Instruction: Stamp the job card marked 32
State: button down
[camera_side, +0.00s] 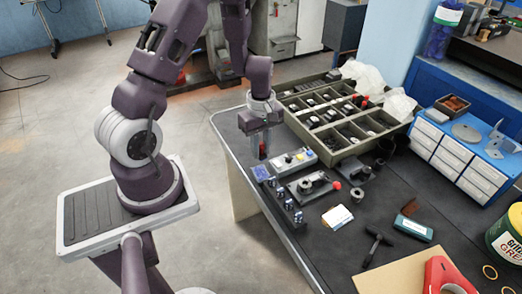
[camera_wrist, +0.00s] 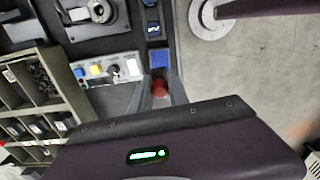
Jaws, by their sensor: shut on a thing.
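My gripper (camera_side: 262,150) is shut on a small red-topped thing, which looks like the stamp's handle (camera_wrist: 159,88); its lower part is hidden. The gripper points down at the bench's near left edge, beside the tray of compartments. A blue pad (camera_side: 262,173) lies on the bench just in front of the gripper; in the wrist view the blue pad (camera_wrist: 159,58) is just beyond the fingertips. A white card with an orange patch (camera_side: 337,217) lies flat in the middle of the bench. No number can be read on it.
A grey box with knobs (camera_side: 293,161) stands right of the gripper. Several small blue-topped pieces (camera_side: 291,207) stand along the left edge. A fixture with a red knob (camera_side: 314,186), a black hammer (camera_side: 376,242) and a compartment tray (camera_side: 340,148) are nearby.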

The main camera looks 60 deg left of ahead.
aim_at(335, 213)
jog(key=w+d+m, duration=0.1)
jog(key=w+d, duration=0.1)
jog(key=d, duration=0.1)
jog(key=w+d+m, duration=0.2)
jog(key=w+d, duration=0.1)
jog(key=w+d+f+m, duration=0.1)
jog(key=w+d, duration=0.2)
jog(key=shift+d+m, duration=0.3)
jog(key=shift+d, duration=0.05)
jog(key=w+d+m, duration=0.1)
jog(key=d, duration=0.3)
jog(key=w+d+m, duration=0.1)
jog(key=d+m, duration=0.1)
jog(key=d, duration=0.2)
jog(key=w+d+f+m, duration=0.1)
jog(key=d, duration=0.3)
jog(key=shift+w+d+f, duration=0.1)
jog(key=shift+w+d, duration=0.1)
jog(key=shift+f, duration=2.5)
jog(key=shift+f, duration=0.5)
